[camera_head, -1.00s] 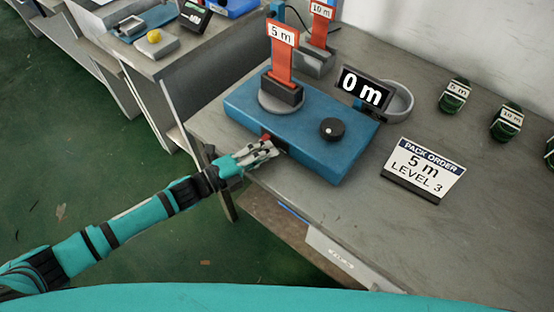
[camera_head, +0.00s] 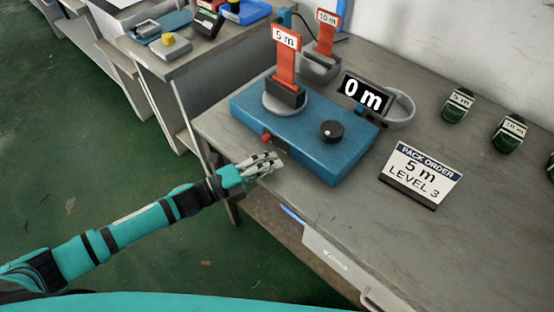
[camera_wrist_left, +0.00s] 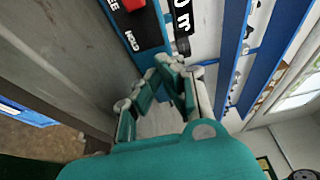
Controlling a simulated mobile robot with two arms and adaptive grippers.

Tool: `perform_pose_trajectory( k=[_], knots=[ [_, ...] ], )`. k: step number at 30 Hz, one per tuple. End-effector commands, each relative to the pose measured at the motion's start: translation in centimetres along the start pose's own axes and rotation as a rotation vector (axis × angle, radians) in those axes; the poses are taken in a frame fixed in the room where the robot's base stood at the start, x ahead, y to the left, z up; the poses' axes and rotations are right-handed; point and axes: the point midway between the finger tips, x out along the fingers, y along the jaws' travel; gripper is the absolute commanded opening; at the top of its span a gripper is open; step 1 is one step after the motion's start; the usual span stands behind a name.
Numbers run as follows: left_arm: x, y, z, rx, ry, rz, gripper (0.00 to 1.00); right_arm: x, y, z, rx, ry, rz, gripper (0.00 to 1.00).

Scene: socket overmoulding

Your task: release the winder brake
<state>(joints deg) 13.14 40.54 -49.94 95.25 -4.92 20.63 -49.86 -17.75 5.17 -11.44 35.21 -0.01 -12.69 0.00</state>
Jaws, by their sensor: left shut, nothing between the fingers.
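The blue winder (camera_head: 335,165) sits on the grey bench, with a small red brake piece (camera_head: 266,139) on a dark plate on its front face. In the left wrist view the red piece (camera_wrist_left: 133,4) is cut off by the top edge. My right gripper is not in view.
A 5 m sign (camera_head: 286,60) and a black knob (camera_head: 332,131) are on the winder. A display (camera_head: 362,94) reads 0 m. A pack order card (camera_head: 421,172) reads 5 m, level 3. Green coils (camera_head: 458,105) lie at the right. The bench front right is clear.

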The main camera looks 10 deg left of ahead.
Motion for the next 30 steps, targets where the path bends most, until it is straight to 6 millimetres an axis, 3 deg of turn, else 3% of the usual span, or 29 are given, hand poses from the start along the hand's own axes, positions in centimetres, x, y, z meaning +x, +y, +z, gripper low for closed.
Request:
perform_pose_trajectory(
  k=[5, 13, 30],
  knots=[
    [-3.1, 0.3, 0.0, 0.001, 0.000, 0.004, 0.00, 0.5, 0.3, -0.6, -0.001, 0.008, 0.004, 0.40],
    [-7.0, 0.2, -0.1, -0.001, -0.001, 0.004, 0.00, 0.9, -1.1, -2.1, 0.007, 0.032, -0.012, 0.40],
    [-7.7, 0.0, -0.1, 0.000, 0.000, 0.000, 0.00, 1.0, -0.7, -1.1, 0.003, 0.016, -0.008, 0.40]
  ],
)
